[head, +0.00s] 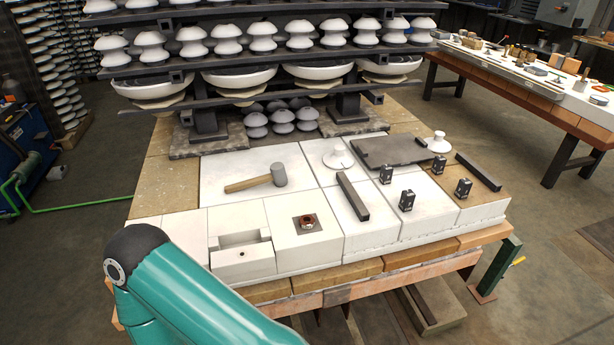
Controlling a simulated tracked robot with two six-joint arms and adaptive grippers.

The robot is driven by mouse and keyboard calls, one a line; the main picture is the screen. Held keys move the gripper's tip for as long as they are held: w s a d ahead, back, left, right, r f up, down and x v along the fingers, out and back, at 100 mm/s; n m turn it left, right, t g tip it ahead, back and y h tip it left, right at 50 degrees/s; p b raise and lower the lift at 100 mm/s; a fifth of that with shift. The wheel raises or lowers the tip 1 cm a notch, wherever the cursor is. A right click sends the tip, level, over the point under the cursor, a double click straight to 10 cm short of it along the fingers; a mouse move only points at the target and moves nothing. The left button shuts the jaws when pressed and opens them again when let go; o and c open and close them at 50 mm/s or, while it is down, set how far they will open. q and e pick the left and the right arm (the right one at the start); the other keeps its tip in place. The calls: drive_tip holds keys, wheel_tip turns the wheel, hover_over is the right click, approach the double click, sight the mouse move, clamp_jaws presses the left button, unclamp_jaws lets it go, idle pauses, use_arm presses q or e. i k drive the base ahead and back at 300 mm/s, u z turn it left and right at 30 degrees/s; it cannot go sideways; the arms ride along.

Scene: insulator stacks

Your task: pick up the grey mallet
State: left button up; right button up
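The grey mallet lies on its side on the white block surface, left of the middle of the work table. Its grey head (279,174) is at the right end, and its wooden handle (246,184) points to the left. Nothing touches it from above. A teal arm link of mine crosses the lower left, in front of the table and apart from the mallet. Neither of my grippers shows in the head view.
Dark bars (353,196), a dark plate (391,151), small black blocks (407,200) and white insulators (337,157) occupy the table's right half. A notched white block (242,252) stands in front. Racked insulators (262,40) rise behind. White surface around the mallet is clear.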

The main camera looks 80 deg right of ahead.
sight(278, 175)
drive_tip(key=z, duration=0.05)
drive_tip(key=k, duration=1.55)
drive_tip(key=z, duration=0.8)
drive_tip(key=i, duration=0.95)
drive_tip(key=z, duration=0.05)
